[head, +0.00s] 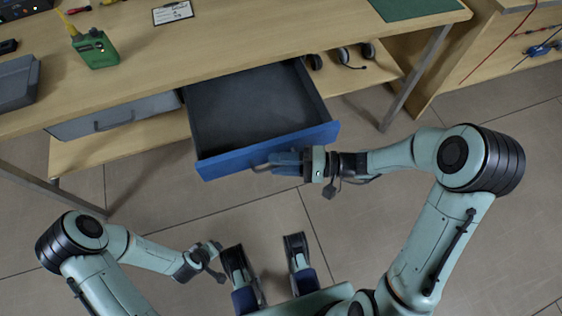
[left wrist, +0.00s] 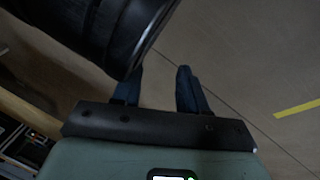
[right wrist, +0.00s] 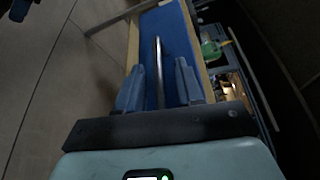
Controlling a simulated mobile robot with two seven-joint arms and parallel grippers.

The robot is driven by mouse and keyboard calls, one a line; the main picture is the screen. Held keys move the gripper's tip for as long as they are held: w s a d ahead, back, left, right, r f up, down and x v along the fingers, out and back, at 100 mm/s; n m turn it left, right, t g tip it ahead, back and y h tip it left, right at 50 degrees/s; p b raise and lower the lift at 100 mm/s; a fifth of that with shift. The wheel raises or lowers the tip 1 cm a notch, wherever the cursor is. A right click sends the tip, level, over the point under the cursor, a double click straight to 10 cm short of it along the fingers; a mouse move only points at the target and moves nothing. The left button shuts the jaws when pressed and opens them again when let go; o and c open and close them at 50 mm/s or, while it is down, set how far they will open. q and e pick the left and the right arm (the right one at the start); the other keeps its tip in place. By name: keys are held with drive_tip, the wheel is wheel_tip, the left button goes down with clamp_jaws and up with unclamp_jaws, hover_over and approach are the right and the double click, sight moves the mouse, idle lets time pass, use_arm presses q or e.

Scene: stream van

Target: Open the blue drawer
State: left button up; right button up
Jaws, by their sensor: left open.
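The blue drawer (head: 232,164) is pulled well out from under the wooden workbench, and its dark inside looks empty. Its bar handle (head: 262,166) is on the front face. My right gripper (head: 284,162) is at the handle, in front of the right part of the drawer front. In the right wrist view, the blue front (right wrist: 178,36) is ahead and the metal handle (right wrist: 159,64) runs between the two spread fingers, with gaps on both sides. My left gripper (left wrist: 160,76) is open and empty, low over the floor, away from the drawer.
A grey drawer (head: 120,114) sits closed to the left. Headphones (head: 346,56) lie on the lower shelf. The floor before the drawer is clear.

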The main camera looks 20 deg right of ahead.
use_arm(q)
drive_tip(key=s+r+p, duration=0.1)
drive_tip(key=s+d, duration=0.1)
drive_tip(key=shift+s+d+r+g+p, duration=0.2)
drive_tip(key=shift+s+r+g+p, duration=0.15)
drive_tip(key=shift+r+g, duration=0.05)
use_arm(e)
drive_tip(key=v, duration=1.3)
drive_tip(key=shift+d, duration=0.15)
drive_tip(key=shift+s, duration=0.1)
